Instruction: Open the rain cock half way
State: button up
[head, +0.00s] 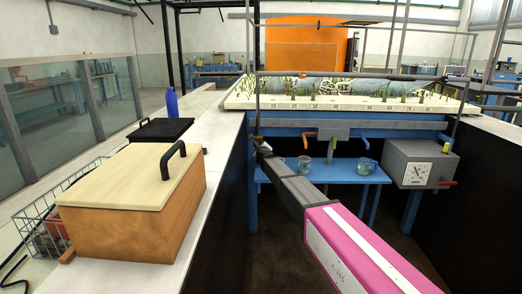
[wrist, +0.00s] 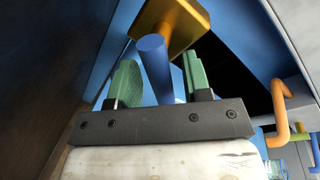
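My gripper (wrist: 158,80) is open, with one green finger on each side of a blue rod (wrist: 155,62). The rod stands out from a brass-coloured block (wrist: 172,22) on a blue surface. A gap shows beside the right finger; the left finger is close to the rod, and I cannot tell whether it touches. No label shows that this is the rain cock. In the head view, my gripper (head: 261,143) is at the blue frame's left end, small and dark, and the rod cannot be made out there.
An orange bent pipe (head: 309,138) is right of my gripper; it also shows in the wrist view (wrist: 285,118). A blue lever (head: 362,142) and a grey gauge box (head: 419,163) are farther right. A blue shelf (head: 340,174) with glass mugs is below. A wooden box (head: 135,205) stands left.

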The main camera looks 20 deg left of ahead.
jog(key=shift+s, duration=0.1)
jog(key=v, duration=1)
jog(key=shift+s+d, duration=0.2)
jog(key=shift+s, duration=0.05)
jog(key=shift+r, duration=0.1)
